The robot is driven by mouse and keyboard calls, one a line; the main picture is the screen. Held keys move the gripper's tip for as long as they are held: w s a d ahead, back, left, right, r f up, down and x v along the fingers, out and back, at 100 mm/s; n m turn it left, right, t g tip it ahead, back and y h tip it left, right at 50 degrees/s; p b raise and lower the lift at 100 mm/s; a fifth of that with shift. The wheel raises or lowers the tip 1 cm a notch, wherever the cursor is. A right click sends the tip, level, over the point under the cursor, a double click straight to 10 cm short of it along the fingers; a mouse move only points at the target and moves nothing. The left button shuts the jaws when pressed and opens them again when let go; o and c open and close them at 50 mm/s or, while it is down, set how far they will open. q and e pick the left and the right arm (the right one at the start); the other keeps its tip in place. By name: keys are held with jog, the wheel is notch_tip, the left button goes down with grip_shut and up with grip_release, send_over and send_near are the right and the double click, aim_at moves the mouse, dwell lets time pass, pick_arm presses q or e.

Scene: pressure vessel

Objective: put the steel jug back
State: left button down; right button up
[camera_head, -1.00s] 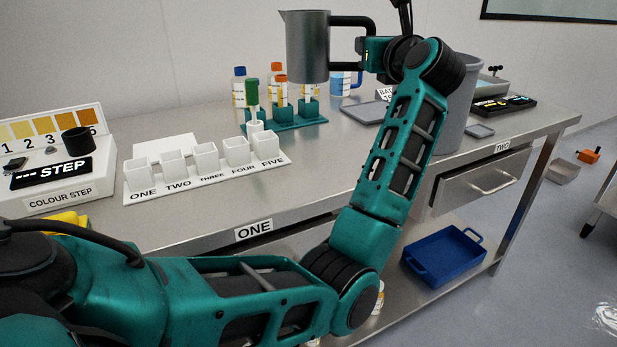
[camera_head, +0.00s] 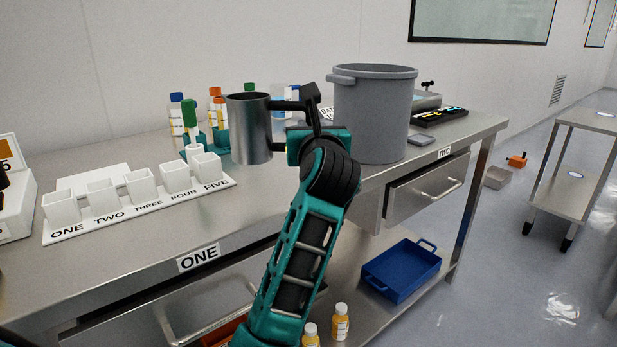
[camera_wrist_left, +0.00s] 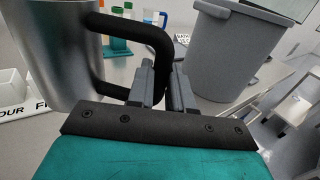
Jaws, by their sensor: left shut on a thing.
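The steel jug (camera_head: 248,128) is a plain metal cylinder with a black handle, upright above the bench beside the bottle rack. My left gripper (camera_head: 303,108) is shut on the jug's black handle, to the right of its body. In the left wrist view the jug (camera_wrist_left: 58,50) fills the upper left, and its handle runs into the jaws of my left gripper (camera_wrist_left: 163,85). Whether the jug's base touches the bench is hard to tell. My right gripper is not in view.
A large grey bin (camera_head: 372,115) stands on the bench just right of my left gripper. The white cup holder (camera_head: 140,208) lies to the left, and bottles with coloured caps (camera_head: 177,115) stand behind the jug. A blue tray (camera_head: 402,270) sits on the lower shelf.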

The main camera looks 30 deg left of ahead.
pick_arm(q)
notch_tip(320, 180, down, 7)
jog(key=shift+f+b, duration=0.15)
jog(key=shift+b, duration=0.75)
jog(key=shift+f, duration=0.1)
jog(key=c, duration=1)
grip_release()
jog(key=shift+f, duration=0.1)
jog(key=shift+o, duration=0.2)
